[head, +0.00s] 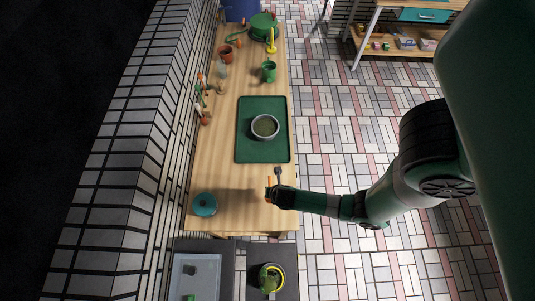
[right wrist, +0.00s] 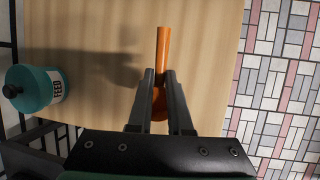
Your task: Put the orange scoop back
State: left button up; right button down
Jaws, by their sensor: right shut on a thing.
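The orange scoop (right wrist: 163,50) is between the fingers of my right gripper (right wrist: 159,75) in the right wrist view. The gripper is shut on it. Its straight handle points away past the fingertips, and a wider orange part shows between the fingers, partly hidden. In the head view my right gripper (head: 274,188) is over the near right part of the wooden table, with a bit of the orange scoop (head: 269,186) showing. A teal lidded jar (head: 204,204) stands at the table's near left; the right wrist view shows its FEED label (right wrist: 57,86). My left gripper is not in view.
A green tray (head: 248,149) with a round bowl (head: 265,127) on it lies mid-table. A green mug (head: 268,71), terracotta pot (head: 225,52) and green watering can (head: 263,27) stand farther back. A brick wall runs along the left. The wood between jar and gripper is clear.

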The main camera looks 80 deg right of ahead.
jog(key=b+x, duration=0.1)
jog(key=x, duration=0.1)
jog(key=shift+w+d+f, duration=0.15)
jog(key=shift+d+f, duration=0.05)
jog(key=shift+f, duration=0.15)
jog(key=shift+w+d+f, duration=0.15)
jog(key=shift+d, duration=0.1)
jog(key=shift+w, duration=0.1)
jog(key=b+x, duration=0.3)
jog(key=x, duration=0.1)
jog(key=shift+s+a+f, duration=0.15)
jog(key=shift+s+a, duration=0.1)
jog(key=shift+a, duration=0.1)
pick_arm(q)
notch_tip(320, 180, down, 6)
pick_arm(e)
jog(key=c, duration=0.8)
grip_release()
jog(key=shift+c, duration=0.2)
